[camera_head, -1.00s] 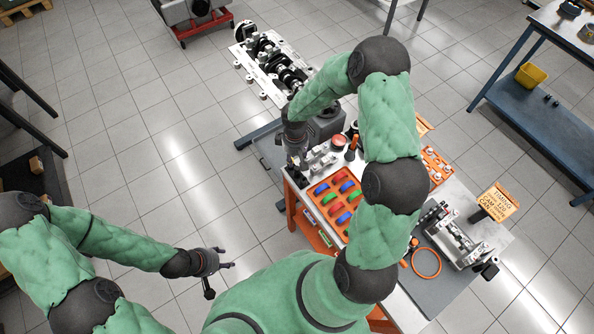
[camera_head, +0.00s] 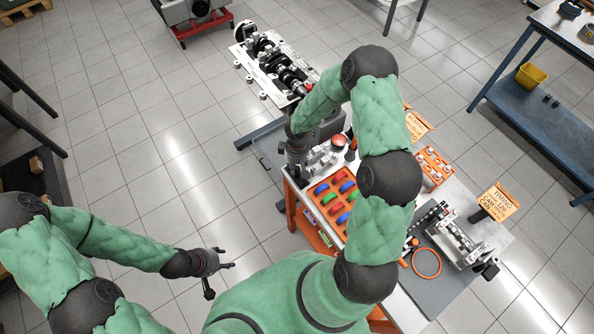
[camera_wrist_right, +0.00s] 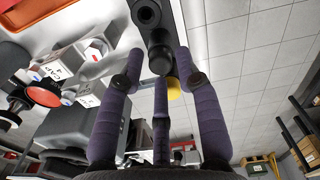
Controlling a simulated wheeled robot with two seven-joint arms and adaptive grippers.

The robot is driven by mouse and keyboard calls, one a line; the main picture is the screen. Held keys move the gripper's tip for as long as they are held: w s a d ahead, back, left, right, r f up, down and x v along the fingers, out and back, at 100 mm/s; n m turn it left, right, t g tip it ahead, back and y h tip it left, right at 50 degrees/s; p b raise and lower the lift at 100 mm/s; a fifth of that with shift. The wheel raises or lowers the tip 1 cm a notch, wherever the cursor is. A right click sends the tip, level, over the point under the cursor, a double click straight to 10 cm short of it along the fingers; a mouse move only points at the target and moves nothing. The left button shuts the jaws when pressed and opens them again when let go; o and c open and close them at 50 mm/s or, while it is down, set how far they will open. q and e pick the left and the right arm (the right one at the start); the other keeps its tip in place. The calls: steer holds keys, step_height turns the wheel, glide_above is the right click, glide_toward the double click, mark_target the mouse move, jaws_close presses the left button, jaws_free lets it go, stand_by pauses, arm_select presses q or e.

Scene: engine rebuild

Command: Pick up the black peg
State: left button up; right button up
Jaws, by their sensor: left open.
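A black, round-ended peg-like part (camera_wrist_right: 158,48) shows in the right wrist view, between the fingertips of my right gripper (camera_wrist_right: 160,68). I cannot tell for sure that it is the black peg. The purple fingers are spread on both sides of it, and contact is not clear. In the head view my right gripper (camera_head: 298,172) points down over the left corner of the bench, and the arm hides what lies under it. My left gripper (camera_head: 226,266) is open and empty over the floor, away from the bench.
An orange tray (camera_head: 318,187) with red, green and blue pieces lies on the bench beside my right gripper. Metal blocks (camera_head: 322,160) and a red-topped part (camera_head: 338,141) stand close by. An engine block with a crankshaft (camera_head: 270,60) is behind.

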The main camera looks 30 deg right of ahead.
steer(key=shift+f+b, duration=0.25)
steer(key=shift+b, duration=0.15)
stand_by(0.5)
jaws_close()
